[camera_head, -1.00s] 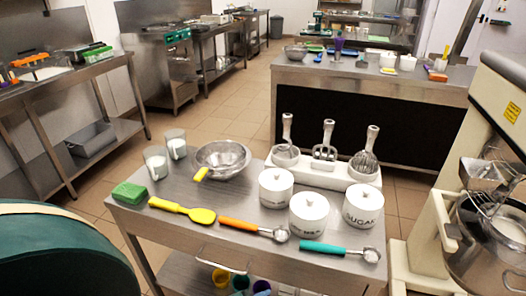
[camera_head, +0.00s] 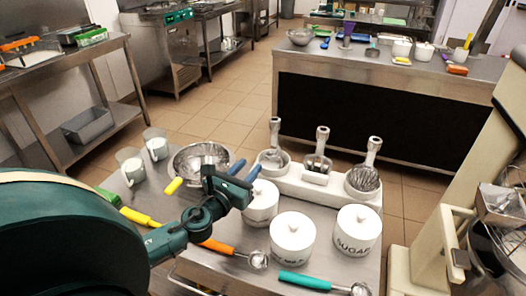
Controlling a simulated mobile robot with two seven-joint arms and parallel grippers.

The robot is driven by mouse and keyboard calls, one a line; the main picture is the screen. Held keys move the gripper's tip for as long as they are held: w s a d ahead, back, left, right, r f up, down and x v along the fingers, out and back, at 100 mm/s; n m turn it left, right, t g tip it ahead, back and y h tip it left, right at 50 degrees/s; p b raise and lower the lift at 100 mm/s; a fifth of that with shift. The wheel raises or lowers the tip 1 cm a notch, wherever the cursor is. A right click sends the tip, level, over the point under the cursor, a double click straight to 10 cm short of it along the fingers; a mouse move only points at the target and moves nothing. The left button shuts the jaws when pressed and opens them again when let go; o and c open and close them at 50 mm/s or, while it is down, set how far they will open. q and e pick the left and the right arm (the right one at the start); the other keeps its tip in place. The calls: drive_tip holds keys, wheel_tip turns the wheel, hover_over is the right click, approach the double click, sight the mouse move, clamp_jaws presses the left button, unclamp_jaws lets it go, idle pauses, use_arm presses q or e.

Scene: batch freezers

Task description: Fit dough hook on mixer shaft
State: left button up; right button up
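A white rack (camera_head: 312,184) on the steel table holds three mixer tools with upright pale handles: a left tool (camera_head: 275,148), a middle tool (camera_head: 319,150) and a wire whisk (camera_head: 365,170) at the right. I cannot tell for sure which one is the dough hook. The mixer (camera_head: 450,190) stands at the right edge, with its steel bowl partly cut off; I cannot make out its shaft. My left gripper (camera_head: 247,168) is over the table, left of the rack. Its two blue fingers are apart with nothing between them. My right gripper is not in view.
White canisters (camera_head: 293,235) stand in front of the rack. A steel bowl (camera_head: 190,160) and two glass jars (camera_head: 143,160) are at the left. Yellow, orange and teal-handled utensils lie along the front. A second steel table (camera_head: 375,85) stands behind, with floor between.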

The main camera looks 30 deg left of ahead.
sight(273, 140)
use_arm(q)
drive_tip(key=shift+w+r, duration=0.15)
drive_tip(key=shift+w, duration=0.3)
drive_tip(key=w, duration=0.8)
drive_tip(key=w+a+b, duration=0.1)
drive_tip(key=w, duration=0.3)
drive_tip(key=shift+w+a, duration=0.1)
drive_tip(key=shift+w, duration=0.85)
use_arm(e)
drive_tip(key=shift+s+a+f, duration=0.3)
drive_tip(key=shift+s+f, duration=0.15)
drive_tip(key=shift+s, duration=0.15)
use_arm(q)
drive_tip(key=shift+c, duration=0.4)
